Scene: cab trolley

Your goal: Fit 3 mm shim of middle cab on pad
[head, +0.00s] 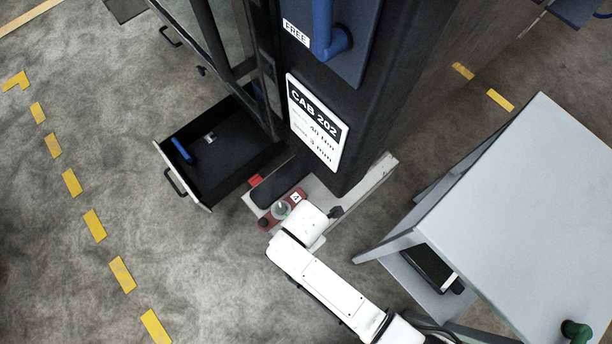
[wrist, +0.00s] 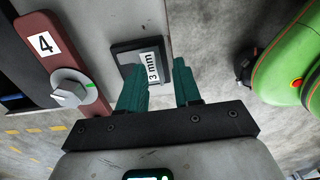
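The 3 mm shim (wrist: 128,59) is a dark plate with a white "3 mm" label. In the wrist view it lies on a light grey surface (wrist: 95,25), just beyond my fingertips. My gripper (wrist: 158,75) has two teal fingers with a gap between them. The left finger overlaps the shim in the picture, and the right finger is beside its right edge. I cannot tell whether they touch it. The head view shows a dark rounded pad (head: 278,183) at the foot of the column marked CAB 202 (head: 318,122). My arm hides the shim and fingers there.
A red plate with a dial, marked 4 (wrist: 50,60), is left of the shim. An open drawer (head: 215,160) with a blue item (head: 182,151) is at left. A grey table (head: 520,210) stands at right, with a black box (head: 428,268) on its lower shelf. Floor at left is clear.

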